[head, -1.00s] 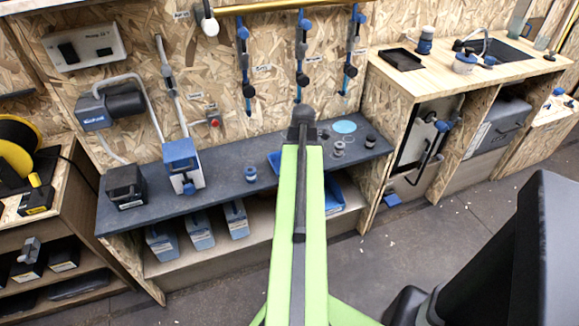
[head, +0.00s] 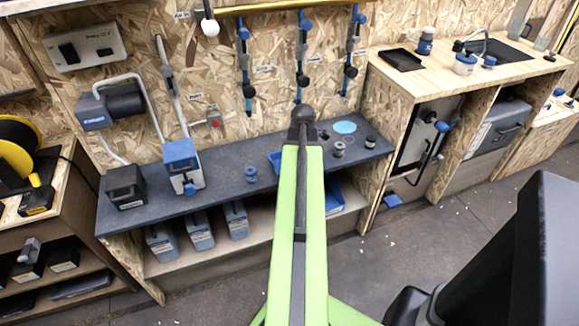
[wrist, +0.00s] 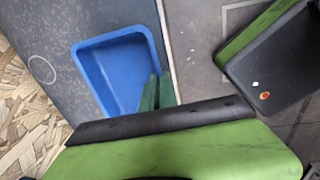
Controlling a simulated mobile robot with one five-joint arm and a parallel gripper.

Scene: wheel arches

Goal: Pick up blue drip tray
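The blue drip tray (wrist: 112,72) sits on the dark counter in the wrist view, its shallow inside empty. In the head view only its left corner (head: 274,160) shows beside my arm, which hides the rest. My gripper (wrist: 158,90) shows in the wrist view as two green fingers close together at the tray's right-hand rim, near one corner. The fingers overlap the rim in the picture. I cannot tell whether they grip it or only stand around it. In the head view my gripper is hidden behind my arm.
The dark counter (head: 225,183) also bears a blue-topped machine (head: 183,163), a small blue cylinder (head: 251,174) and several dark round parts on the right. A blue bin (head: 333,196) is below the counter. A wooden bench (head: 462,77) stands right; the floor in front is open.

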